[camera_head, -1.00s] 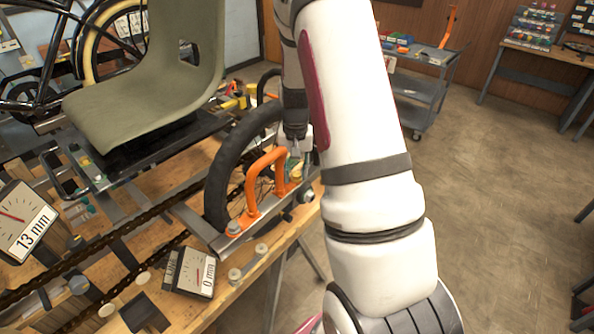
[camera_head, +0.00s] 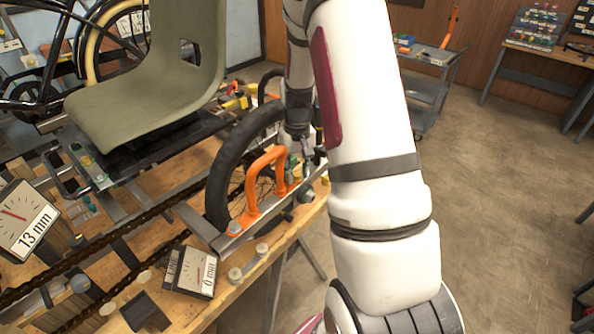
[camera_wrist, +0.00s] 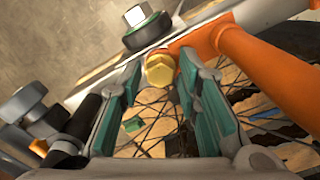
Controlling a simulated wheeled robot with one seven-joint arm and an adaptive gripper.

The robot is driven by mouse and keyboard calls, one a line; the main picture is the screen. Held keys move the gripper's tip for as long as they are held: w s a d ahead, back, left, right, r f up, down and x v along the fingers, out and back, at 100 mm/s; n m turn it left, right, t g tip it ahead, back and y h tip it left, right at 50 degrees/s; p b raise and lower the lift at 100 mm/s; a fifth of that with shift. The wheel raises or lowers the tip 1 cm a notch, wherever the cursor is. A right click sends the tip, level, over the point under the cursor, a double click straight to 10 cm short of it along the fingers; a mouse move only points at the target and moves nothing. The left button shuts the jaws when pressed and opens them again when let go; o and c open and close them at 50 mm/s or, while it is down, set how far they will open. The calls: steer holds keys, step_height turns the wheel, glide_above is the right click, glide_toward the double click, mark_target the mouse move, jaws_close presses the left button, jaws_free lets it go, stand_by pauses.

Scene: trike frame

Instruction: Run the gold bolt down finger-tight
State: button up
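The gold bolt (camera_wrist: 160,69) shows its hex head in the wrist view, between the tips of my gripper's two teal-padded fingers. It sits at the end of the orange handle bar (camera_wrist: 265,68). My gripper (camera_wrist: 158,66) is open, with a visible gap around the bolt head; I cannot tell whether either pad touches it. In the head view my gripper (camera_head: 306,152) is down beside the orange handle (camera_head: 262,185) next to the black wheel. The bolt cannot be made out clearly there.
A silver hex bolt with a green ring (camera_wrist: 140,22) stands close beyond the gold one. The black tyre (camera_head: 222,180) and spokes are beside the handle. A dial reading 0 mm (camera_head: 193,271) stands on the wooden bench (camera_head: 235,295). Open floor lies right of my arm.

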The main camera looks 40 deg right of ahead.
steer(key=c, duration=0.6)
steer(key=shift+f+m, duration=0.1)
steer(key=shift+m, duration=0.8)
steer(key=shift+c, duration=0.2)
steer(key=shift+m+b, duration=0.35)
steer(key=shift+m, duration=0.45)
steer(key=shift+a+m, duration=0.1)
steer(key=shift+m, duration=0.6)
steer(key=shift+m+b, duration=0.35)
steer(key=shift+m, duration=0.65)
